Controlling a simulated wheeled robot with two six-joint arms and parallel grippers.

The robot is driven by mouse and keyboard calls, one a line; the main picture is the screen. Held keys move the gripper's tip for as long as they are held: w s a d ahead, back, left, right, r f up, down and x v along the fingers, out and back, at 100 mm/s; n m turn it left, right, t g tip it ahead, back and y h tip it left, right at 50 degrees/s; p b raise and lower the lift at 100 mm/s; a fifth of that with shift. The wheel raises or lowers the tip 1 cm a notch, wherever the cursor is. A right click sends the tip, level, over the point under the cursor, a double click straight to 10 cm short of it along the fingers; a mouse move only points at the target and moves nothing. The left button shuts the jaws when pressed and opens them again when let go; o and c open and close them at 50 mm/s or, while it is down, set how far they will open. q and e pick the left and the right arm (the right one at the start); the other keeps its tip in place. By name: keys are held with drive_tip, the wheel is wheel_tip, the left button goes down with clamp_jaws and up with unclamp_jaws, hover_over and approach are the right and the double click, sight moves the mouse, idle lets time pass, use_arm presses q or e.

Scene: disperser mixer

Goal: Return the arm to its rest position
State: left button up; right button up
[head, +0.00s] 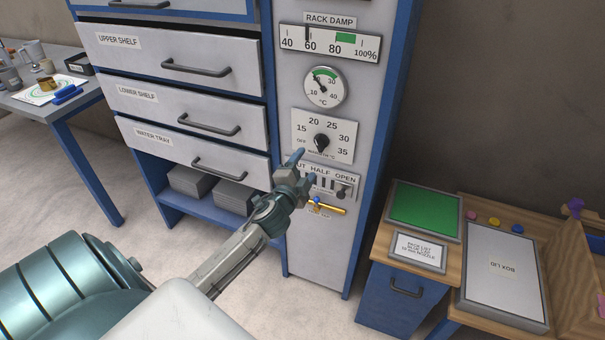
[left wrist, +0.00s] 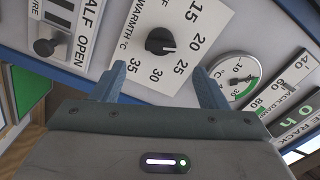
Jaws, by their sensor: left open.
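My left arm reaches up from the lower left in the head view. Its left gripper (head: 303,162) is in front of the cabinet's control panel, just below the black warmth knob (head: 321,142). In the left wrist view the two blue fingers of the left gripper (left wrist: 165,85) are spread apart with nothing between them. The warmth knob (left wrist: 160,41) shows beyond the fingertips, apart from them. The SHUT/HALF/OPEN slider (head: 342,190) is right of the gripper, with its knob near OPEN. My right gripper is not in view.
A brass valve handle (head: 327,207) sticks out below the slider. Drawers (head: 205,126) fill the cabinet's left part. A dial gauge (head: 325,88) is above the knob. A wooden bench (head: 453,207) with a green panel (head: 424,211) and box lid (head: 502,270) stands at right. A side table (head: 75,105) is at left.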

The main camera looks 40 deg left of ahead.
use_arm(q)
drive_tip(key=shift+s+d, duration=0.1)
drive_tip(key=shift+s, duration=0.5)
drive_tip(key=s+a+f+n+g, duration=0.1)
drive_tip(key=s+f+n+g, duration=0.15)
drive_tip(key=f, duration=0.95)
drive_tip(key=s+a+f+n+g, duration=0.1)
drive_tip(key=s+f+g, duration=0.15)
drive_tip(key=f, duration=0.95)
drive_tip(key=s+d+f+n+g+h, duration=0.1)
drive_tip(key=s+f+g, duration=0.1)
drive_tip(key=s+f, duration=0.45)
drive_tip(key=s+f+n+g, duration=0.1)
drive_tip(key=s+f+g, duration=0.15)
drive_tip(key=f, duration=0.75)
drive_tip(key=s+d+f+n+g+h, duration=0.1)
drive_tip(key=s+d+f+g, duration=0.1)
drive_tip(key=s+f, duration=0.5)
drive_tip(key=s+d+f+n+g, duration=0.2)
drive_tip(key=s+d+f, duration=0.2)
drive_tip(key=s, duration=1.3)
drive_tip(key=s+d+f+n+g+h, duration=0.1)
drive_tip(key=s+d+f, duration=0.3)
drive_tip(key=s+f, duration=0.6)
drive_tip(key=shift+s+f+n+g+h, duration=0.4)
drive_tip(key=shift+s+g, duration=0.45)
drive_tip(key=shift+s, duration=0.35)
